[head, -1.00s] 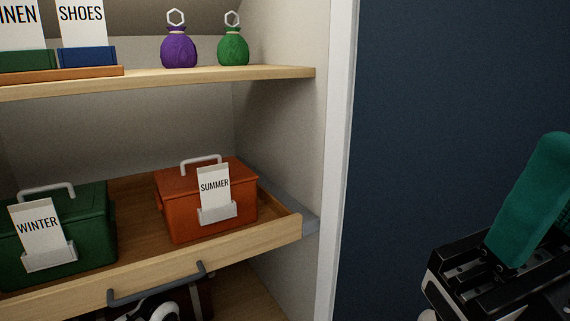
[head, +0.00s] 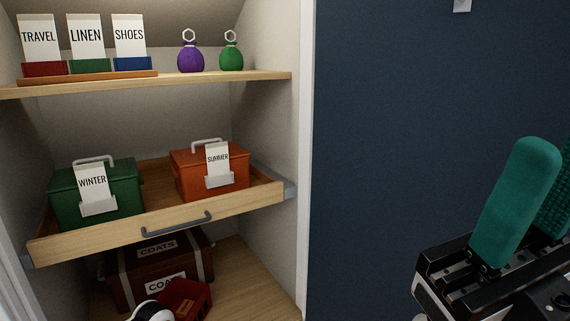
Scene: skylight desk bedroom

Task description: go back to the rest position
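My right gripper (head: 536,205) stands at the right edge of the head view, with teal fingers pointing up on a black body. Its fingers are apart, the ribbed inner pad of the far one shows, and nothing is seen between them. It is in front of the dark blue wall, well clear of the shelves. The far finger is partly cut off by the frame edge. My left gripper is not in view.
A pulled-out wooden drawer (head: 160,229) holds a green WINTER box (head: 125,190) and an orange SUMMER box (head: 190,180). Above, a shelf (head: 260,77) bears label cards and purple (head: 190,58) and green (head: 231,57) sachets. Below is a COATS chest (head: 130,282). Blue wall (head: 400,130) is clear.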

